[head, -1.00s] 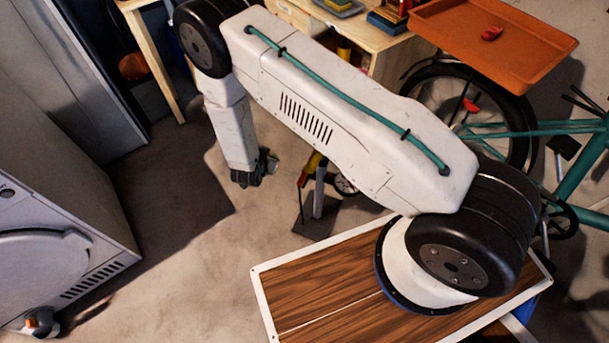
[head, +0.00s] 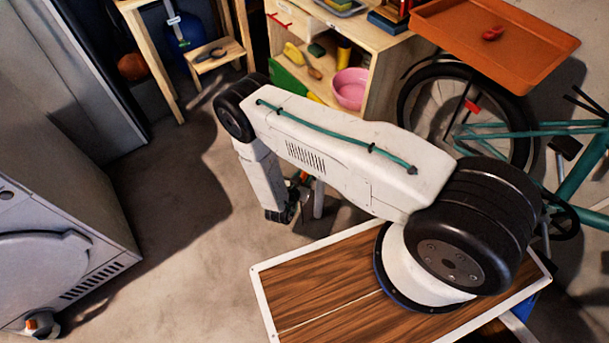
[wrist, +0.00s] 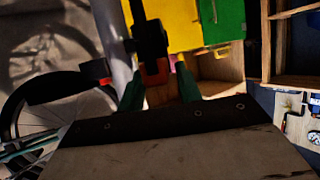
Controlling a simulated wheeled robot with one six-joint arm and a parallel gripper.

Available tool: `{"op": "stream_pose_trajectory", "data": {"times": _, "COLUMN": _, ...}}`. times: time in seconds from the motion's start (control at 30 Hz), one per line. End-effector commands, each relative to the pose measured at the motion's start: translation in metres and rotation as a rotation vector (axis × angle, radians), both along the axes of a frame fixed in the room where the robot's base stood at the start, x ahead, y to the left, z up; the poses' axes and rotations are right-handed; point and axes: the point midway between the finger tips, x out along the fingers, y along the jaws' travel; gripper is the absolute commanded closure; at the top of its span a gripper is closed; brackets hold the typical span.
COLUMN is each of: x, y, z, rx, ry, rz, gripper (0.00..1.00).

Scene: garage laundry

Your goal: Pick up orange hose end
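In the wrist view an orange piece (wrist: 155,73), which looks like the hose end, shows on a black part close to my gripper. My gripper (wrist: 160,80) has two green fingers that stand apart, one on each side of the orange piece. I cannot tell whether they touch it. In the head view my gripper (head: 283,211) hangs low, left of a grey upright tube (head: 319,198). A small orange bit (head: 303,178) shows beside the tube, partly hidden by my arm. The tube also shows in the wrist view (wrist: 112,40).
A wooden shelf (head: 385,62) with a pink basin (head: 350,88) stands behind. A teal bicycle (head: 590,165) and an orange tray (head: 490,45) are at right. A white machine (head: 55,235) is at left. The floor (head: 190,240) between is open.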

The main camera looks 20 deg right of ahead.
Motion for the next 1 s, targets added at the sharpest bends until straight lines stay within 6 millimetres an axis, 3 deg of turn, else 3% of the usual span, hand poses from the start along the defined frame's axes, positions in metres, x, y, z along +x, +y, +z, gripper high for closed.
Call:
{"op": "stream_pose_trajectory", "data": {"times": 0.13, "x": 0.0117, "y": -0.0113, "z": -0.0069, "rx": 0.0, "ry": 0.0, "rz": -0.001, "gripper": 0.65}}
{"op": "stream_pose_trajectory", "data": {"times": 0.4, "x": 0.0141, "y": -0.0119, "z": -0.0081, "rx": 0.0, "ry": 0.001, "rz": 0.004, "gripper": 0.65}}
{"op": "stream_pose_trajectory", "data": {"times": 0.53, "x": 0.0141, "y": -0.0118, "z": -0.008, "rx": 0.0, "ry": 0.001, "rz": 0.004, "gripper": 0.99}}
{"op": "stream_pose_trajectory", "data": {"times": 1.0, "x": 0.0142, "y": -0.0116, "z": 0.0, "rx": 0.0, "ry": 0.001, "rz": 0.004, "gripper": 0.99}}
